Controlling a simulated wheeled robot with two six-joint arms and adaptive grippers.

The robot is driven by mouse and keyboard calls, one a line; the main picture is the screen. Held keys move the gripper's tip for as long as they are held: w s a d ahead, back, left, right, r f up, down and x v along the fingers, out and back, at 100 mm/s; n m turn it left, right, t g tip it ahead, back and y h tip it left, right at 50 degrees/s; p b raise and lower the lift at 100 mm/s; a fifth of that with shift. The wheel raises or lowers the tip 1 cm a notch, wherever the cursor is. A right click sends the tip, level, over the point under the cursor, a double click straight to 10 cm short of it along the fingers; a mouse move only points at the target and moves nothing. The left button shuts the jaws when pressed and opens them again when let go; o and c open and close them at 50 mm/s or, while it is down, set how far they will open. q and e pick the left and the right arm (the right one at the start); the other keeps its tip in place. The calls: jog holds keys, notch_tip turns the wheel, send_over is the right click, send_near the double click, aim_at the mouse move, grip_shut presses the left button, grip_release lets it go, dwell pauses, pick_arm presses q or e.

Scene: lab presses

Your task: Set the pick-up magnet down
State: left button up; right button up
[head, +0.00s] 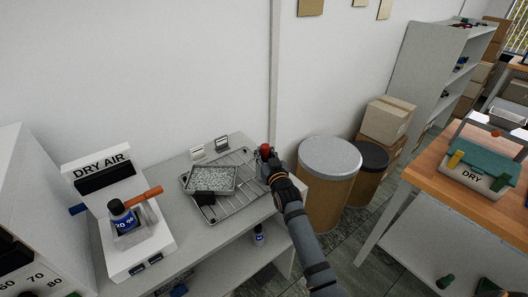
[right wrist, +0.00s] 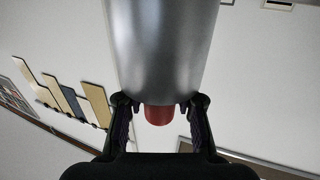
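The pick-up magnet is a grey metal cylinder (right wrist: 165,45) with a red end (right wrist: 158,115), seen close up in the right wrist view. My right gripper (right wrist: 160,103) has a finger on each side of it and is shut on it. In the head view, the red part (head: 265,150) shows at the tip of my right gripper (head: 268,163), over the right end of a wire rack (head: 245,195). The gripper hides most of the magnet there, and I cannot tell whether it touches the rack. My left gripper is not in view.
A "DRY AIR" unit (head: 140,253) with a blue bottle (head: 122,217) stands left. Drums (head: 327,190) stand right of the bench. A teal-topped "DRY" bin (head: 480,166) is on the wooden table.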

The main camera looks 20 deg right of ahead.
jog(key=o, duration=0.4)
jog(key=shift+s+r, duration=0.1)
jog(key=shift+r, duration=0.05)
jog(key=s, duration=1.1)
jog(key=shift+s+b, duration=0.4)
jog(key=shift+b, duration=0.05)
